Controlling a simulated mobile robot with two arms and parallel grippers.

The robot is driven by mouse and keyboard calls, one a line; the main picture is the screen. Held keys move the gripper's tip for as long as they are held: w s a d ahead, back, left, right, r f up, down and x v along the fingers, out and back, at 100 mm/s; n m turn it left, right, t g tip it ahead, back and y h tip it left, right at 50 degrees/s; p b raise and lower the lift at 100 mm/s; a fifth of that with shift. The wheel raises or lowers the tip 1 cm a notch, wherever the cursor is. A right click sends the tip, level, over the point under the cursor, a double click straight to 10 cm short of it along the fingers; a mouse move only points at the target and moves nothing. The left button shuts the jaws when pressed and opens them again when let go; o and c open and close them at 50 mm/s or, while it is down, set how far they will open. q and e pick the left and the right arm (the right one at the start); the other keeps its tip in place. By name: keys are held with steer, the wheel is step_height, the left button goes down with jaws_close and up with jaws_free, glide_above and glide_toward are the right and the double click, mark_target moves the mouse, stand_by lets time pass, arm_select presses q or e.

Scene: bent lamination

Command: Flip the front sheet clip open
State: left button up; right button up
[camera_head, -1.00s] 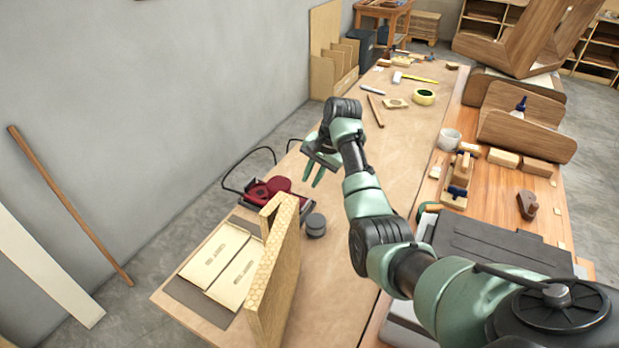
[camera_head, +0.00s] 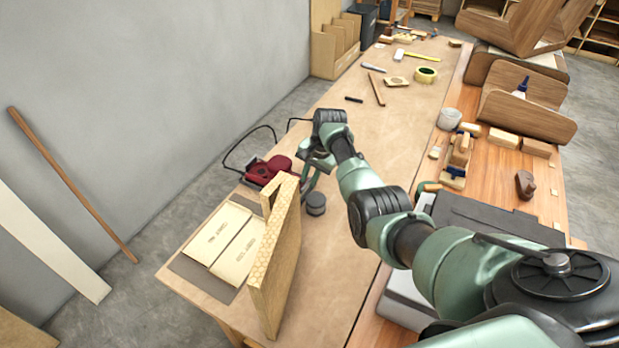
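Two cream sheets (camera_head: 233,243) lie side by side on a dark board (camera_head: 196,273) at the near left of the bench. A sheet clip cannot be made out; the upright honeycomb-edged panel (camera_head: 276,262) stands right beside the sheets and may hide part of that area. My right gripper (camera_head: 308,183) points down just behind the panel's far end, near the red tool (camera_head: 266,169) and the small dark round puck (camera_head: 316,204). Its green fingers look apart, with nothing seen between them; the tips are partly hidden. My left gripper is not in view.
The long bench (camera_head: 333,284) is clear to the right of the panel. A roll of yellow tape (camera_head: 426,75), a wooden stick (camera_head: 376,90) and small tools lie farther back. A dark case (camera_head: 490,219) and wooden blocks stand on the right-hand bench.

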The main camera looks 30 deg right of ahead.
jaws_close()
steer(key=shift+s+d+f+t+y+p, duration=0.2)
steer(key=shift+s+t+y+p, duration=0.2)
steer(key=shift+t+p, duration=0.45)
stand_by(1.8)
steer(key=shift+c, duration=0.3)
jaws_free()
steer(key=shift+o, duration=0.3)
steer(key=shift+w, duration=0.1)
steer(key=shift+r, duration=0.1)
steer(key=v, duration=0.7)
steer(key=shift+r, duration=0.3)
steer(key=shift+d, duration=0.1)
